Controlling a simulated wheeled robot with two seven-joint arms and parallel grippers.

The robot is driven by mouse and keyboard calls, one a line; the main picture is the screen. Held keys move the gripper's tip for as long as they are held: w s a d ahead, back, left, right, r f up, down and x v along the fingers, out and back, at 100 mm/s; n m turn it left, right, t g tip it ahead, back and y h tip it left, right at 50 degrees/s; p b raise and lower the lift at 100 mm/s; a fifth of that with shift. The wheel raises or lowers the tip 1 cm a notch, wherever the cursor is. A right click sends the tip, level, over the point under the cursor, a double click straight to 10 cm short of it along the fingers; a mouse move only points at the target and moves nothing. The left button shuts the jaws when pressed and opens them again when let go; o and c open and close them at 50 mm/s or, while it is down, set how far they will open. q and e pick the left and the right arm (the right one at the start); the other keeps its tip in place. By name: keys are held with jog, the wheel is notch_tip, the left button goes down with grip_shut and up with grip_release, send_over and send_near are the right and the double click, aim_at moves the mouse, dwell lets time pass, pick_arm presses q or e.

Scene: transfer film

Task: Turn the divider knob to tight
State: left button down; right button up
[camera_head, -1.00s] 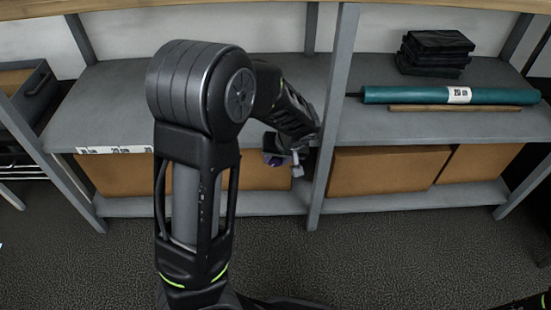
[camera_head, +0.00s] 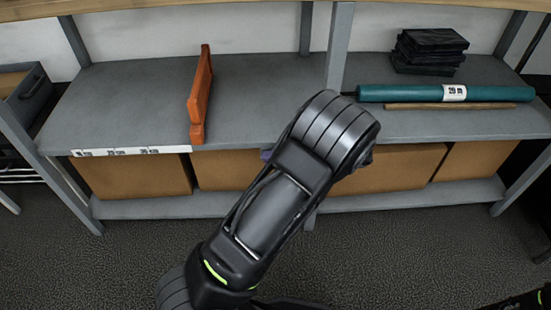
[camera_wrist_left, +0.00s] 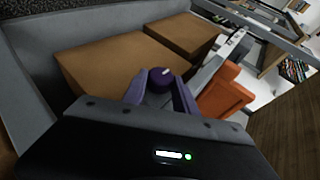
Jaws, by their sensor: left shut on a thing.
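An orange divider (camera_head: 201,95) stands upright on the left half of the grey shelf, near the right end of a white marked strip (camera_head: 130,151). It also shows in the left wrist view (camera_wrist_left: 224,92), right of my fingers. In that view a round dark purple knob (camera_wrist_left: 161,76) with a small white mark sits between the purple fingertips of my left gripper (camera_wrist_left: 160,92), which is shut on it. Which way the mark points relative to tight cannot be read. In the head view my arm hides the knob and nearly all of the gripper. My right gripper is not seen.
A grey shelf post (camera_head: 339,45) stands just behind my left arm. Right of it lie a teal roll (camera_head: 410,94), a wooden strip (camera_head: 450,106) and stacked black items (camera_head: 430,50). Cardboard boxes (camera_head: 135,176) fill the lower shelf. The shelf left of the divider is bare.

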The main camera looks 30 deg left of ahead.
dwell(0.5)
pick_arm(q)
jog(key=c, duration=1)
grip_release()
jog(key=shift+o, duration=0.2)
jog(key=shift+d, duration=0.1)
jog(key=p+v, duration=0.2)
jog(key=v, duration=0.5)
jog(key=shift+d, duration=0.3)
jog(key=shift+w, duration=0.1)
